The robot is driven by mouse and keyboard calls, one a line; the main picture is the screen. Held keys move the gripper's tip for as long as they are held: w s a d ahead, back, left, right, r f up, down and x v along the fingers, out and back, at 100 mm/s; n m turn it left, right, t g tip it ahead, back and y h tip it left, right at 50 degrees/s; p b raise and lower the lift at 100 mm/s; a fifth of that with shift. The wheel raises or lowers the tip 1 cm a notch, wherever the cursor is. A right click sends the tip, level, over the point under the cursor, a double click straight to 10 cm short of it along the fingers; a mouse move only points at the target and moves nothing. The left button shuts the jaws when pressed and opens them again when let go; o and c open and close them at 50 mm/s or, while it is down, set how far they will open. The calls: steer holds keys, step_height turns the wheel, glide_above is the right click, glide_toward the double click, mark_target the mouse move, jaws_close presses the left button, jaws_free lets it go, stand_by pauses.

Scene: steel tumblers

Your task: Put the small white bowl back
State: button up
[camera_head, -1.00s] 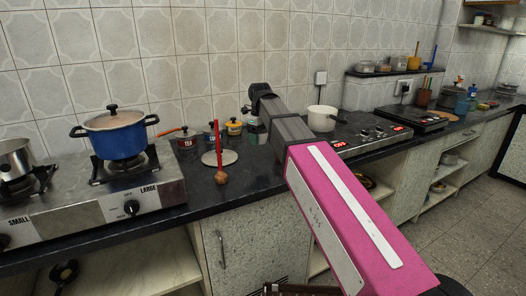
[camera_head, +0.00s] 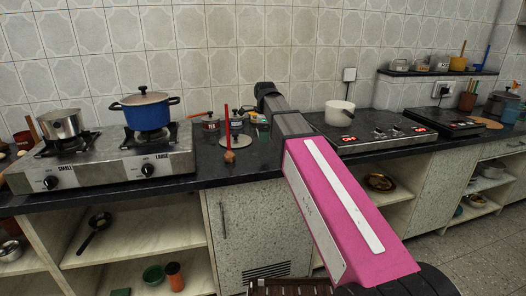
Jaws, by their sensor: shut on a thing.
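I cannot make out a small white bowl for certain. A white round vessel (camera_head: 340,112) stands upright on the black cooktop (camera_head: 378,128) right of centre; it looks like a small pot, and a handle showed on it earlier. My pink and grey arm reaches up from the lower right over the counter and ends in view at a dark joint near the wall. My gripper is hidden behind or beyond the arm, so its fingers and anything in them do not show.
A blue pot (camera_head: 147,111) and a steel pot (camera_head: 61,124) stand on the gas stove (camera_head: 105,163) at left. Jars, a round lid and a red-handled ladle (camera_head: 228,140) occupy the counter between the stove and my arm. Open shelves (camera_head: 140,240) lie below.

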mark_target(265, 154)
steer(key=shift+f, duration=3.25)
steer(key=shift+f, duration=0.1)
steer(key=o, duration=0.9)
steer(key=shift+o, duration=0.2)
step_height(265, 154, up, 12)
steer(key=shift+r, duration=0.1)
